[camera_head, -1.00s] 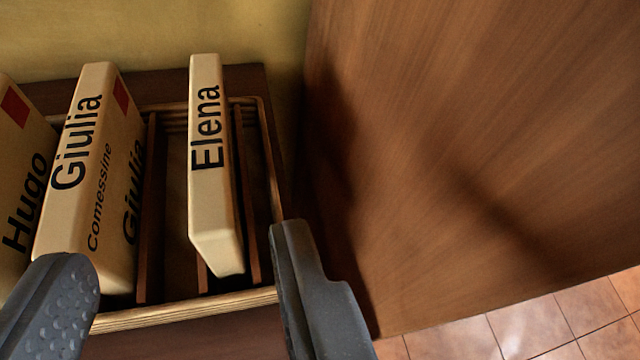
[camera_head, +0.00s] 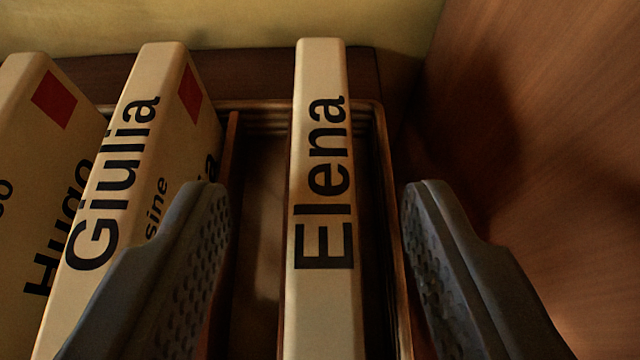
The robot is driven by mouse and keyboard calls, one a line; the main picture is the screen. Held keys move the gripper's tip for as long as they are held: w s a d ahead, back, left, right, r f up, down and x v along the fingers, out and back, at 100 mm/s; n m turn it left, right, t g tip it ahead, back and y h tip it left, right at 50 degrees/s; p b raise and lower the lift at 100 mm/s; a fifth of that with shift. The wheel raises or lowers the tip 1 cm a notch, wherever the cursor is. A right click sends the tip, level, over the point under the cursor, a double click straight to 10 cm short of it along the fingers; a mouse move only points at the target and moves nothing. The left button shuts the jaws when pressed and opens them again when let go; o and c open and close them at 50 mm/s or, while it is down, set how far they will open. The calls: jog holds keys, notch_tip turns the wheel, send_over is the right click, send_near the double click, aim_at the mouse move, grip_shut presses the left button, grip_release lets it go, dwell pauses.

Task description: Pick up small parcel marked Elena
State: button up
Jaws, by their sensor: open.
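The small parcel marked Elena (camera_head: 322,190) is a narrow tan box standing upright in a slot of a wooden rack (camera_head: 385,190). Its name faces up along its narrow top side, and its near end runs out of the frame. My gripper (camera_head: 315,190) is open, with one dark finger to the left of the Elena parcel and the other to its right. Neither finger appears to touch it; gaps show on both sides. How deep the fingers are relative to the parcel is hard to tell.
A wider parcel marked Giulia (camera_head: 125,150) stands left of the left finger, which covers part of it. A parcel marked Hugo (camera_head: 45,130) is farther left. A yellowish wall (camera_head: 220,22) is behind, and a brown wooden panel (camera_head: 560,150) is close at right.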

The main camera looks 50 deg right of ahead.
aim_at(320, 190)
jog(key=x, duration=0.3)
jog(key=shift+d+f+b, duration=0.1)
jog(key=shift+f+b, duration=0.2)
jog(key=shift+b, duration=0.05)
jog(key=shift+w+d+f, duration=0.15)
jog(key=shift+w+d, duration=0.25)
jog(key=shift+d, duration=0.05)
grip_shut()
